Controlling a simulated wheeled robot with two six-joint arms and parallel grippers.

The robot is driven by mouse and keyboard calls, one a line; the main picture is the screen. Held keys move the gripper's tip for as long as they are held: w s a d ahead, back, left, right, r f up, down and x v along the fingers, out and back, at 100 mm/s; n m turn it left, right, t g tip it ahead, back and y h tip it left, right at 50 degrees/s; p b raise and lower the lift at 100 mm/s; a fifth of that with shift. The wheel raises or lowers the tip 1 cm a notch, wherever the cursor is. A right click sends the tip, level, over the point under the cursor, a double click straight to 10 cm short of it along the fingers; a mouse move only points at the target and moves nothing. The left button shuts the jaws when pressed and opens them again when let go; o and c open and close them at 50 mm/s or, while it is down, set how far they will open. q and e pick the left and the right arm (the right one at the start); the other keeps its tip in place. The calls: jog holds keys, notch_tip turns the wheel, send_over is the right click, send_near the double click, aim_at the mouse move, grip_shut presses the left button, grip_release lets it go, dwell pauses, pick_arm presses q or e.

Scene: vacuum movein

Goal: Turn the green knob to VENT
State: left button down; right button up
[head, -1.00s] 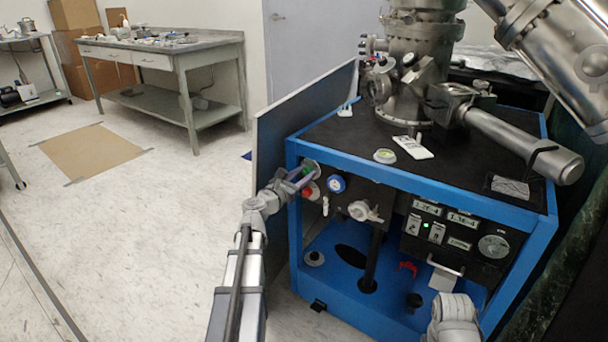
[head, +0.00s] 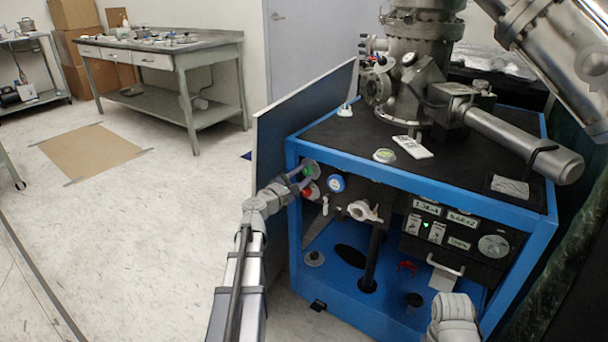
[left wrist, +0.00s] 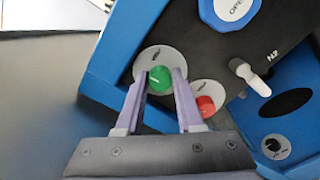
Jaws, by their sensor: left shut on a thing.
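The green knob (head: 308,170) is at the upper left of the blue-framed machine's front. In the left wrist view the green knob (left wrist: 160,79) sits on a round grey plate (left wrist: 153,56) with small lettering I cannot read. My left gripper (head: 304,177) is shut on the knob. In the left wrist view its two purple-grey fingers (left wrist: 161,88) stand on either side of it. Which marking the knob points to is unclear. Part of my right arm shows at the bottom right of the head view, but no right fingers show.
A red knob (left wrist: 206,106) is close beside the green one. A blue round knob (head: 337,184) and a white lever (left wrist: 250,78) are to the right. An open panel (head: 290,120) stands at the machine's left. Displays (head: 462,217) and a dial are further right.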

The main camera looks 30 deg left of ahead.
pick_arm(q)
jog(key=m, duration=0.5)
jog(key=shift+m, duration=0.3)
jog(key=shift+f+m, duration=0.1)
jog(key=shift+m, duration=2.2)
jog(key=c, duration=0.5)
grip_release()
jog(key=shift+s, duration=0.1)
jog(key=s, duration=0.7)
jog(key=shift+s+a, duration=0.25)
jog(key=shift+s, duration=0.05)
